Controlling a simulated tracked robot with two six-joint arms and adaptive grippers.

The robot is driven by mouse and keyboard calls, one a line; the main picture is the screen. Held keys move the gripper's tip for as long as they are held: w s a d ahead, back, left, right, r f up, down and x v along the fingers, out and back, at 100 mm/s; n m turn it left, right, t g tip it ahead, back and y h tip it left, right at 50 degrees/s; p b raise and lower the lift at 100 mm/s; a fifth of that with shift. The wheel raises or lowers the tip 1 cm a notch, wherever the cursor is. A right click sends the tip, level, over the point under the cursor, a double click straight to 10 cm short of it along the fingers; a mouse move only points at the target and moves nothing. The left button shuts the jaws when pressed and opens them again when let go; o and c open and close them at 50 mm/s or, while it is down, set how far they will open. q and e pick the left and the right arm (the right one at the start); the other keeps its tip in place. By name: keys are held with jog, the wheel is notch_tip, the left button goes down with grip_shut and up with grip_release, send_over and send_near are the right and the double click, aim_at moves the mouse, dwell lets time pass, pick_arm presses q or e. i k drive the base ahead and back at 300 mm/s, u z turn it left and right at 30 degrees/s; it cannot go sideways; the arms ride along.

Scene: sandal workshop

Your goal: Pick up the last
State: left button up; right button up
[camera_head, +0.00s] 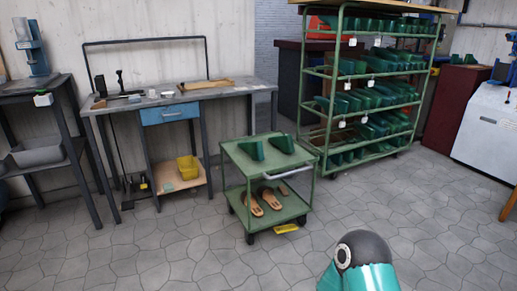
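Two green lasts stand on the top shelf of a green cart (262,171) in the middle of the view. One last (251,150) is at the left and the other last (283,143) is close to its right. Several more green lasts (375,98) fill the shelves of a green rack (331,87) behind the cart, some with white tags. A teal and dark rounded part of my own arm shows at the bottom edge, in front of the cart. Neither of my grippers is in view.
Tan sandals (270,198) lie on the cart's lower shelf. A grey workbench (230,91) with tools stands behind at the left, with a yellow bin (188,167) under it. A white machine (486,130) is at the right. The stone floor in front is open.

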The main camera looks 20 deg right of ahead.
aim_at(254, 148)
jog(key=z, duration=0.35)
jog(key=i, duration=1.6)
jog(key=u, duration=0.35)
